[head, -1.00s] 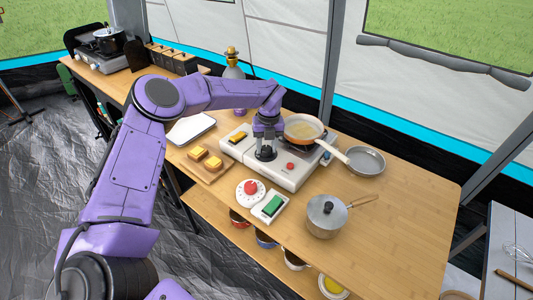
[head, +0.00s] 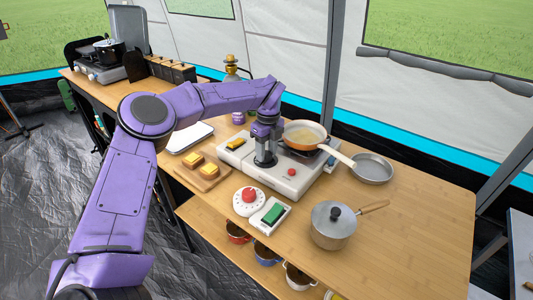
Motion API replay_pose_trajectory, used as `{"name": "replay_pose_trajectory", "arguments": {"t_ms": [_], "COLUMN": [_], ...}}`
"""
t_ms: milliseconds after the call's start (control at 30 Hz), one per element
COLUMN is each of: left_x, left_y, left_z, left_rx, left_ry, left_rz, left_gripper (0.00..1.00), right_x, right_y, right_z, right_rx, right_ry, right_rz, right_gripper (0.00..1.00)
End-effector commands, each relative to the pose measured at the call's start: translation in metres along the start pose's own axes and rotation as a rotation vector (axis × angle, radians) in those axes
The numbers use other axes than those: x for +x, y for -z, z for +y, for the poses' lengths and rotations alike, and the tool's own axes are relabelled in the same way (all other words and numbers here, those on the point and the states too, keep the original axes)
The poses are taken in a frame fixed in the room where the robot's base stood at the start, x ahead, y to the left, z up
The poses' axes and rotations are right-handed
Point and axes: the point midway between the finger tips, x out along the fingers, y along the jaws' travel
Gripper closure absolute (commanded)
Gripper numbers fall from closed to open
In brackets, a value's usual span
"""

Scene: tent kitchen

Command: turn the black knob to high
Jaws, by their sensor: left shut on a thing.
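My left gripper (head: 265,160) points straight down at the top of the white stove (head: 292,184), left of its red button (head: 291,172). Its fingers are shut on the black knob, which they mostly hide, so its setting cannot be read. The stove's burner side holds an orange-rimmed pan (head: 303,133) with pale yellow contents. My right gripper is not in view.
A white dial with a red knob (head: 249,196) and a green switch block (head: 272,213) sit in front of the stove. A board (head: 206,180) with yellow-topped toast lies left.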

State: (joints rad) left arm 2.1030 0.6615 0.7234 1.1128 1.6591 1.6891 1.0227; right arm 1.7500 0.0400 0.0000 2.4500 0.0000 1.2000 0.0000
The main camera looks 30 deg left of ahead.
Motion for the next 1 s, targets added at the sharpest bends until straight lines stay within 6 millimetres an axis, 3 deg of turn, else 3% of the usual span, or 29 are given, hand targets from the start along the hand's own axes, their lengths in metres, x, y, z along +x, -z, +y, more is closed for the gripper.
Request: {"name": "replay_pose_trajectory", "arguments": {"t_ms": [433, 467, 500, 533, 833, 1000], "left_x": [-0.001, -0.001, -0.001, -0.001, -0.002, -0.029], "left_y": [-0.001, -0.001, -0.001, -0.001, 0.0, 0.0], "left_z": [0.0, 0.0, 0.0, 0.0, 0.0, -0.001], "left_rx": [-0.01, -0.01, -0.01, -0.01, -0.009, -0.01], "left_ry": [0.002, 0.002, 0.002, 0.002, 0.001, 0.006], "left_rz": [-0.002, -0.002, -0.002, -0.002, -0.001, -0.002], "left_gripper": [0.88, 0.51, 0.38, 0.32, 0.32, 0.32], "right_x": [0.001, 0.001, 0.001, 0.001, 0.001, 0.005], "right_y": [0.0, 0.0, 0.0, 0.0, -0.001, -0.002], "right_z": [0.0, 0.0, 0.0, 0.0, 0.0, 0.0], "right_rx": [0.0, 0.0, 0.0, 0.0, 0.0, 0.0], "right_ry": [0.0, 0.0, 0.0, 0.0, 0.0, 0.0], "right_rz": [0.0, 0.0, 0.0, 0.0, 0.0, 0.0], "right_gripper": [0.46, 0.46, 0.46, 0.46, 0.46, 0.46]}}
